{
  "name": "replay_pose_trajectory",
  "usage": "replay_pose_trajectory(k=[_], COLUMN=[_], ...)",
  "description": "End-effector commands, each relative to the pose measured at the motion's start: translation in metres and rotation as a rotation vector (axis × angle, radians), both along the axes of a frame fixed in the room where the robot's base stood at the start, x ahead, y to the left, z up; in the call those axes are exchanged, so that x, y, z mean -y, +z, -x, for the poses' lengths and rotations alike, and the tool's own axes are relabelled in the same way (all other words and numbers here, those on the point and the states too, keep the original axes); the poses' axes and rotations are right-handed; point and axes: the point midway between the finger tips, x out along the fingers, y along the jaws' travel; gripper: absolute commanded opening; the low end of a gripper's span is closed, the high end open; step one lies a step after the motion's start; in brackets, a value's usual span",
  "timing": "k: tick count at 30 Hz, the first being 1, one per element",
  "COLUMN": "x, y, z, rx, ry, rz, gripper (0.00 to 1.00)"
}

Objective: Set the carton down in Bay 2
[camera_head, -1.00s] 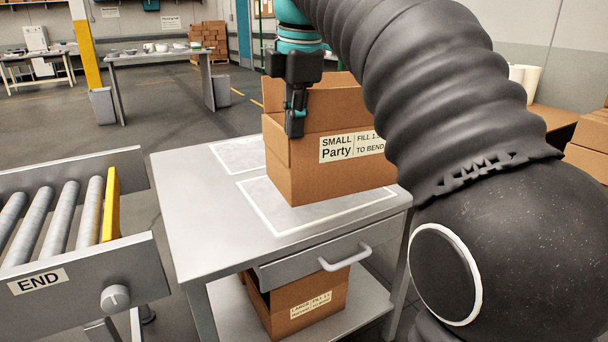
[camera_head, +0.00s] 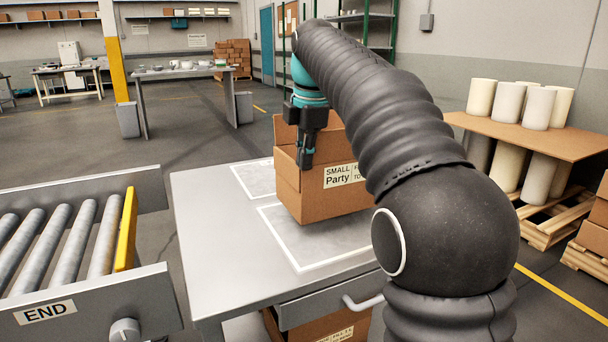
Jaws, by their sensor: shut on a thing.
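The open brown carton (camera_head: 312,196), labelled "SMALL Party", is over the grey table (camera_head: 215,250). My gripper (camera_head: 306,158) is shut on its wall, with one dark finger showing outside. The carton looks upright and overlaps the back part of the nearer white-outlined bay (camera_head: 277,238). I cannot tell whether its bottom touches the table. A second outlined bay (camera_head: 252,180) lies behind it to the left, partly hidden. No bay number is readable. My arm hides the carton's right side.
A roller conveyor (camera_head: 60,240) marked "END", with a yellow stop (camera_head: 126,230), stands left of the table. Another carton (camera_head: 335,330) sits under the table's drawer. White rolls (camera_head: 510,105) stand at the right. The table's left side is bare.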

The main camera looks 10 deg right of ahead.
Motion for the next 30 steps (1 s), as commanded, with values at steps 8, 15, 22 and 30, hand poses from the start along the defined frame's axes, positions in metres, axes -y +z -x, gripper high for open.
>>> replay_pose_trajectory(k=[8, 15, 22, 30], x=[0.001, 0.001, 0.001, 0.001], y=[-0.03, -0.041, -0.042, -0.041], z=[-0.002, -0.002, -0.002, -0.002], rx=[-0.001, 0.002, 0.001, 0.001], ry=[-0.001, -0.001, -0.002, -0.002], rz=[0.0, 0.0, -0.001, -0.001], gripper=[0.0, 0.0, 0.3, 0.31])
